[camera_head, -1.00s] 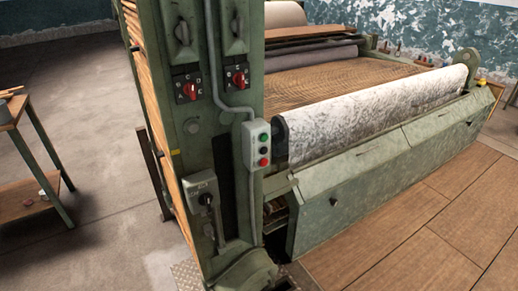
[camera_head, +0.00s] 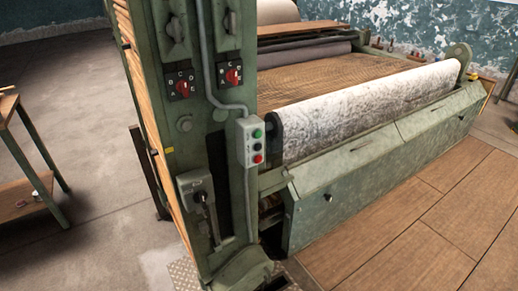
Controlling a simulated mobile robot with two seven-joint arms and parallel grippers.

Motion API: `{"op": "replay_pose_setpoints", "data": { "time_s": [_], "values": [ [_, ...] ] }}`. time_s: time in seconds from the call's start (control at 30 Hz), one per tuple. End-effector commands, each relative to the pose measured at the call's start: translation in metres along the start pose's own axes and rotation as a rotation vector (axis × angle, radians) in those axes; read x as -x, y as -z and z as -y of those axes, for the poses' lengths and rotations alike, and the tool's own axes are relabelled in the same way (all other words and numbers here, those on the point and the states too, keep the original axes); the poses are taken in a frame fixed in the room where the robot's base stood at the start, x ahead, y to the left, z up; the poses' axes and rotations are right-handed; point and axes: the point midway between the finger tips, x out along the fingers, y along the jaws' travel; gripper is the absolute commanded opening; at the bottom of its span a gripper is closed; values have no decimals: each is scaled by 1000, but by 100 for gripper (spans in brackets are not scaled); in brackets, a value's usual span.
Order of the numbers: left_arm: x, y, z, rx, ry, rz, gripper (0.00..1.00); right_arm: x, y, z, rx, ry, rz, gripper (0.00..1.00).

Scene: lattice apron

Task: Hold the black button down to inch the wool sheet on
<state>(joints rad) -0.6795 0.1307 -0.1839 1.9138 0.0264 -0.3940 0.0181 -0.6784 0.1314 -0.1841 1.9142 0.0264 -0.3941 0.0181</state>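A small grey control box (camera_head: 244,150) is fixed to the right side of the green machine column. It carries a green button at the top, the black button (camera_head: 258,146) in the middle and a red button (camera_head: 258,159) at the bottom. The wool sheet (camera_head: 365,108) shows as a white, dark-flecked roll lying across the machine's front, right of the box. Whether the roll is turning cannot be told. Neither of my grippers is in view, and nothing touches the buttons.
The green column (camera_head: 218,150) also has two red rotary switches and a grey lever box (camera_head: 197,200). A wooden-topped side table (camera_head: 10,103) stands at the left edge. Grey floor is clear left of the machine; wooden boards (camera_head: 420,220) are clear at the right.

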Motion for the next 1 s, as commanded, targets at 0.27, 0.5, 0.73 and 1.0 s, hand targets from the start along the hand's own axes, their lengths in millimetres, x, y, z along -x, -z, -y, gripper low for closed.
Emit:
{"op": "replay_pose_setpoints", "data": {
  "time_s": [0.27,0.5,0.73,1.0],
  "values": [
    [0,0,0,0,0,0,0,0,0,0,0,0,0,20],
    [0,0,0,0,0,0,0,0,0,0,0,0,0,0],
    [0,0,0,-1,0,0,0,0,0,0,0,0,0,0],
    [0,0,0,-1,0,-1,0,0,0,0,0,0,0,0]
  ]
}}
